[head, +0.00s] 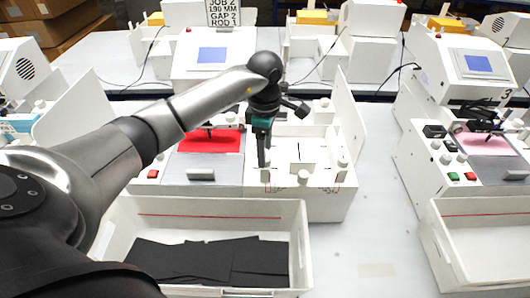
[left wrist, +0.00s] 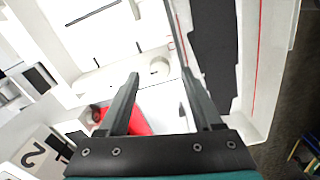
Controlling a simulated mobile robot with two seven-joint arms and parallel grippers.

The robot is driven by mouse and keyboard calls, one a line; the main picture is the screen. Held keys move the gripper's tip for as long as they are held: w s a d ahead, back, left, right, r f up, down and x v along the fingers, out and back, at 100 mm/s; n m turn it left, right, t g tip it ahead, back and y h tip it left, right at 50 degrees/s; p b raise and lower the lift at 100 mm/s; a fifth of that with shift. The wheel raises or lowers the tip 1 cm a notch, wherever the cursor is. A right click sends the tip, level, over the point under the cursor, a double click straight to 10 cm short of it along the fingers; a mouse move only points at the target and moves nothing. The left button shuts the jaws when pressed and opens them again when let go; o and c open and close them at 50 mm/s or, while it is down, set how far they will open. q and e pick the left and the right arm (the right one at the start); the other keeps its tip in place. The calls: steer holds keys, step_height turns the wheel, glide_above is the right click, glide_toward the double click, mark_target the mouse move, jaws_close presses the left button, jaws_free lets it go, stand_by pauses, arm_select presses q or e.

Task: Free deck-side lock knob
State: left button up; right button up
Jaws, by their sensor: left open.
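The middle plotter (head: 325,205) has a red sheet (head: 212,141) on its left part and a white deck at its right. My left gripper (head: 262,163) points down over the front of this plotter, between the red sheet and the deck. In the left wrist view its two fingers (left wrist: 160,74) are spread and hold nothing. A round white knob (left wrist: 160,68) shows between the fingertips, and I see no contact. In the head view more white knobs stand along the front edge, one at the middle (head: 303,177) and one at the right corner (head: 343,162). My right gripper is out of view.
A white tray (head: 205,208) with black sheets stands in front of the plotter. An upright white side panel (head: 350,120) rises at the deck's right. Another plotter (head: 470,160) and tray (head: 480,215) stand at the right. The table strip between them is clear.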

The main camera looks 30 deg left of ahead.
arm_select(q)
steer(key=shift+f, duration=1.05)
jaws_close()
